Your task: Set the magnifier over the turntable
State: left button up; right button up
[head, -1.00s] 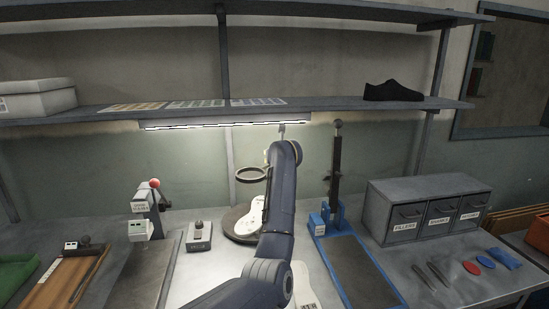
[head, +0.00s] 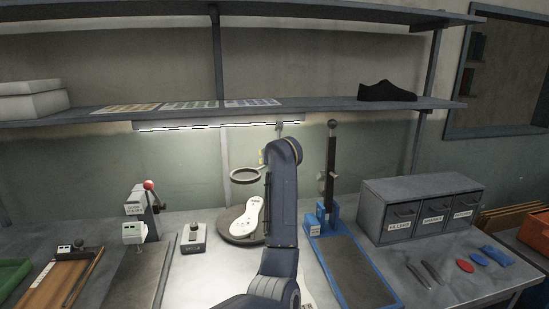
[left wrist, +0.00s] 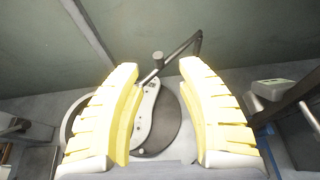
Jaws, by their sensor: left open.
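The magnifier (head: 246,182), a dark ring on a jointed arm, hangs near the back wall, above the turntable in the head picture. Its exact alignment is unclear. The round turntable (head: 232,238) carries a pale sole mould (head: 246,218). Both show between my fingers in the left wrist view, the turntable (left wrist: 172,135) behind the mould (left wrist: 146,112). My left gripper (left wrist: 160,110) is open, yellow fingers apart. A dark arc behind its left finger may be the magnifier ring. In the head view my left wrist hides most of the gripper. My right gripper is out of view.
A blue-based press (head: 347,262) stands right of my arm, with a drawer cabinet (head: 421,208) beyond it. A red-knobbed lever device (head: 137,225) and a small grey unit (head: 194,238) stand to the left. A shelf (head: 300,112) runs above.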

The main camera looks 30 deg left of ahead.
pick_arm(q)
jog(key=shift+v, duration=2.45)
